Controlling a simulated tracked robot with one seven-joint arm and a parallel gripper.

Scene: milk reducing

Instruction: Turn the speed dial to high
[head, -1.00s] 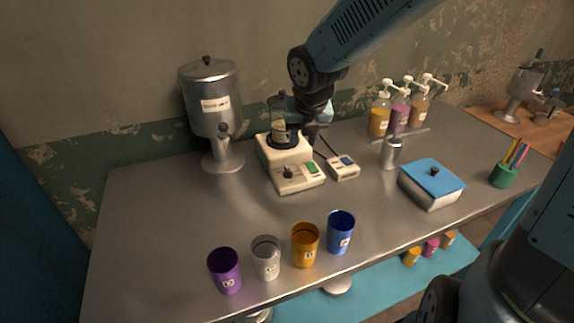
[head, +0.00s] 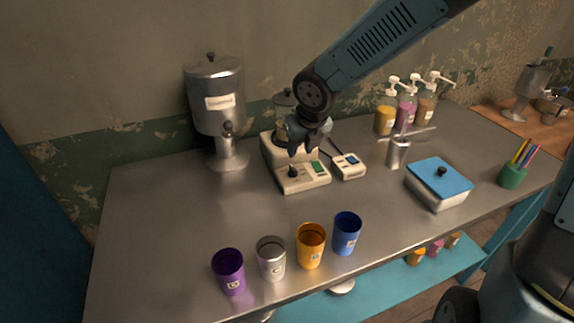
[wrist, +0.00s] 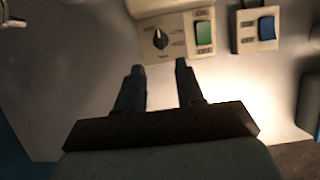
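The speed dial (wrist: 160,39) is a black knob on the front panel of a cream hot-plate-like machine (head: 305,183). The dial also shows in the head view (head: 292,172). Its pointer looks roughly upward in the wrist view; the labels around it are too blurred to read. A green switch (wrist: 204,33) sits right of the dial. My gripper (wrist: 160,68) is open and empty, its two fingers apart just short of the panel, with the dial ahead between them. In the head view my gripper (head: 302,149) hangs above the machine and partly hides its glass vessel.
A small box with a blue switch (head: 348,166) stands right of the machine. A metal dispenser (head: 216,105) is at left, a metal shaker (head: 397,153) and blue-lidded box (head: 439,182) at right. Several cups, including an orange one (head: 310,246), line the front edge.

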